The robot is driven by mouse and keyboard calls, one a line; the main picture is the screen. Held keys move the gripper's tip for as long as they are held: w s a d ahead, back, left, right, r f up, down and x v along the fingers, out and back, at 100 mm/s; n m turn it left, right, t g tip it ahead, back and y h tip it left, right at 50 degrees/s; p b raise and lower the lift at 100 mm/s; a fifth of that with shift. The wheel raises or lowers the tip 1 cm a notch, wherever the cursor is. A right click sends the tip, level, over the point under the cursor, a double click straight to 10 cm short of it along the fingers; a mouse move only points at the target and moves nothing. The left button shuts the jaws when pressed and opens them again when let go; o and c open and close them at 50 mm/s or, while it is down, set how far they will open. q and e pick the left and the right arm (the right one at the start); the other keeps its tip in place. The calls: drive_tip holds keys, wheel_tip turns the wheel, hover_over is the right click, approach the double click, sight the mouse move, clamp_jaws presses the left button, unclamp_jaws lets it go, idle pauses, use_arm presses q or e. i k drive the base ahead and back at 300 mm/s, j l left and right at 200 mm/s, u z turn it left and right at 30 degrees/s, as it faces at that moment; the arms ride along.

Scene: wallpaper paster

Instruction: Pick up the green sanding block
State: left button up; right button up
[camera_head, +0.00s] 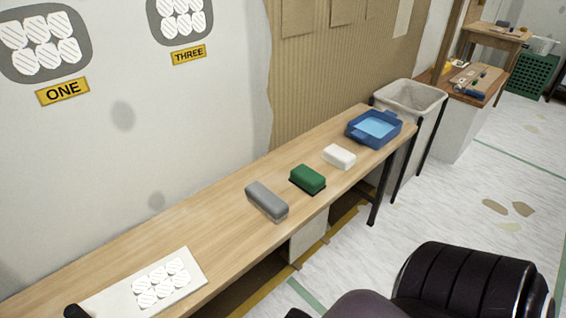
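The green sanding block (308,179) lies on the long wooden table (215,225), near its front edge. It has a darker base layer. A grey block (267,201) lies to its left and a white block (339,156) to its right, both apart from it. Nothing covers the green block and nothing is touching it from above. Neither of my grippers can be made out in the head view.
A blue tray (363,139) stands at the table's far right end, with a pale bin (410,95) beyond. A white patterned sheet (130,298) lies at the near left end. A dark padded shape (460,283) fills the lower right. The wall borders the table's back.

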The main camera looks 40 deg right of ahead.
sight(307, 179)
drive_tip(key=j+z, duration=0.1)
drive_tip(key=z, duration=1.55)
